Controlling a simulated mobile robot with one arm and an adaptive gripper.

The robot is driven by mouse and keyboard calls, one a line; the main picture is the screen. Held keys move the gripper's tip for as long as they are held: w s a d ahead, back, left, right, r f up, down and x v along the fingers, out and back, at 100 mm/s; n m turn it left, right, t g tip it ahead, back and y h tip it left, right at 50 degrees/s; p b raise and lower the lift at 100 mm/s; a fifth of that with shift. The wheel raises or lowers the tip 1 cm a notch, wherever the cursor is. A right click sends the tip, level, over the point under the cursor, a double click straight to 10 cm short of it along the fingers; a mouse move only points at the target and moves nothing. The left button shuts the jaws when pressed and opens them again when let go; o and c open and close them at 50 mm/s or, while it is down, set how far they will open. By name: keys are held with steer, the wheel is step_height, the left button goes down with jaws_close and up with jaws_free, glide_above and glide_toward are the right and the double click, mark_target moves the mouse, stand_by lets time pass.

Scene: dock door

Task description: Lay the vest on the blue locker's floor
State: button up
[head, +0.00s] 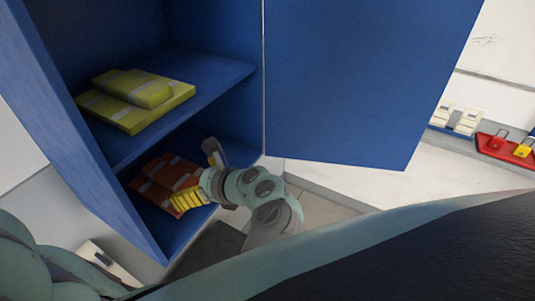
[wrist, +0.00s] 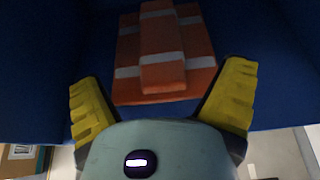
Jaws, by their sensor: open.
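An orange folded vest (head: 158,192) with pale stripes lies flat on the floor of the blue locker (head: 45,90), in the lower compartment. In the wrist view the orange vest (wrist: 127,70) lies ahead, between and beyond the yellow fingers. My gripper (head: 194,174) is open and empty, reaching into the lower compartment just right of the vest. In the head view its fingers overlap the vest's right edge; I cannot tell whether they touch it. A yellow-green folded vest (head: 130,110) with pale stripes lies on the shelf above.
The locker shelf (head: 215,80) is above my gripper. The blue door (head: 350,75) stands open to the right. A red tray (head: 505,148) with padlocks and some pale items (head: 455,118) are farther right. A whitish box (head: 108,262) is at lower left.

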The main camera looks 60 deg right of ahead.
steer(key=b+v, duration=0.2)
steer(key=v, duration=0.5)
steer(key=shift+s, duration=0.15)
stand_by(0.3)
